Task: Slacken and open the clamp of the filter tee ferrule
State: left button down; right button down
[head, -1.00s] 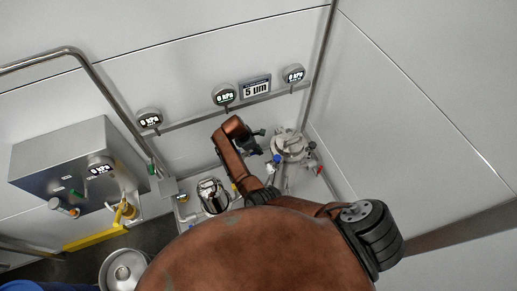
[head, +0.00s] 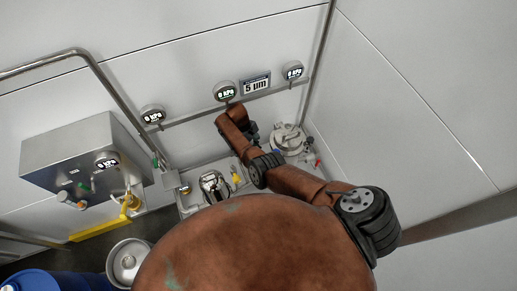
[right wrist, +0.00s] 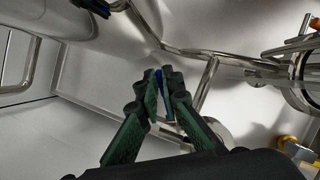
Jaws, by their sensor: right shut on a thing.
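My right gripper (right wrist: 165,85) shows large in the right wrist view, its green-and-black fingers closed around a narrow blue part (right wrist: 159,77). Most of that blue part is hidden between the fingertips, so I cannot tell whether it belongs to the clamp. Steel pipes (right wrist: 207,85) run just behind and right of the fingertips. In the head view my right gripper (head: 251,132) is a dark shape beyond my brown arm, left of a round steel filter housing (head: 288,138). The filter tee ferrule and its clamp cannot be made out clearly. My left gripper is not in view.
A second steel vessel (head: 213,184) stands left of my arm. Gauges line the wall rail (head: 190,117). A blue drum (head: 35,281) and a steel keg (head: 125,258) stand lower left.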

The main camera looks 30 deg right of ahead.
jog(key=shift+s+a+m+y+p, duration=0.15)
jog(key=shift+a+m+y, duration=0.35)
jog(key=shift+m, duration=0.8)
jog(key=shift+a+m+y+p, duration=0.2)
jog(key=shift+a+m+y, duration=0.35)
jog(key=shift+m, duration=0.75)
jog(key=shift+s+a+m+y+p, duration=0.15)
jog(key=shift+a+m+y, duration=0.35)
jog(key=shift+m, duration=0.8)
jog(key=c, duration=2.1)
grip_release()
jog(key=shift+g, duration=0.3)
